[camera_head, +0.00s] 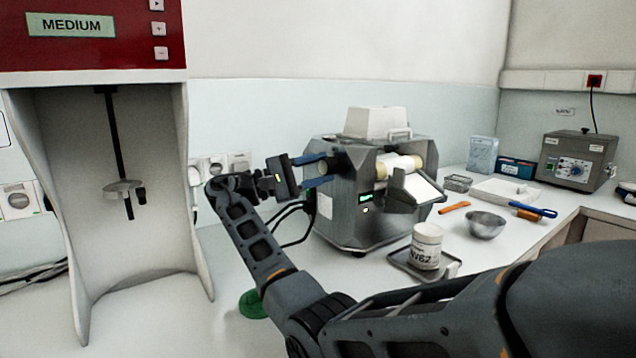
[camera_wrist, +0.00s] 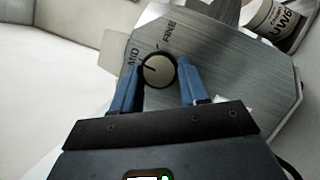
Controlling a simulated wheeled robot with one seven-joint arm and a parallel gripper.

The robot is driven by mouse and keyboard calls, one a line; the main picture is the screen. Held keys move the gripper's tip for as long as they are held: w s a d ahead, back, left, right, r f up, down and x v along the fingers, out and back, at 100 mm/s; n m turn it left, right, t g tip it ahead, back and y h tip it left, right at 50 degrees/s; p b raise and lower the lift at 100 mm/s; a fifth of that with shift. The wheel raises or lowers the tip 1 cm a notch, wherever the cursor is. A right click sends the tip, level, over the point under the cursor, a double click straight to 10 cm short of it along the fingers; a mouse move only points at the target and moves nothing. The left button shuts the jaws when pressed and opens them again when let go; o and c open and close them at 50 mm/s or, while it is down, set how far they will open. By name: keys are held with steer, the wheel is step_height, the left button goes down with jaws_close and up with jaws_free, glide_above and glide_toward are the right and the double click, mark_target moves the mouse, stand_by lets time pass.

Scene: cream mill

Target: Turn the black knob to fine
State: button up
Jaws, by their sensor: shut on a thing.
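The cream mill (camera_head: 352,218) is a grey metal machine on the bench, with pale rollers on its right side. In the wrist view the black knob (camera_wrist: 159,71) sits on the mill's side plate (camera_wrist: 225,60), with a light face and a dark pointer line. The labels MID and FINE are on the plate by the knob; the line appears to lie between them, nearer MID. My gripper (camera_wrist: 164,78) has its blue fingers shut on the knob's two sides. In the head view my gripper (camera_head: 318,172) reaches the mill's left side, and the knob is hidden there.
A white labelled jar (camera_head: 427,243) stands on a small tray before the mill. A metal bowl (camera_head: 485,225), an orange spatula (camera_head: 454,207) and a grey box with a dial (camera_head: 577,160) are to the right. A mixer with a MEDIUM display (camera_head: 72,26) stands left.

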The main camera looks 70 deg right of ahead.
steer(key=m+y+b, duration=0.1)
steer(key=m, duration=0.2)
steer(key=m+y+b, duration=0.1)
steer(key=m, duration=0.2)
steer(key=shift+w+r+t+b, duration=0.1)
steer(key=shift+r+t+b, duration=0.05)
steer(key=shift+t+b, duration=0.2)
steer(key=m+t, duration=0.1)
steer(key=m, duration=0.1)
steer(key=m+t+b, duration=0.1)
steer(key=m, duration=0.1)
steer(key=shift+r+m+y, duration=0.2)
steer(key=shift+m+y, duration=0.1)
steer(key=shift+y, duration=0.1)
steer(key=o, duration=1.1)
steer(key=shift+c, duration=0.2)
steer(key=shift+r, duration=0.1)
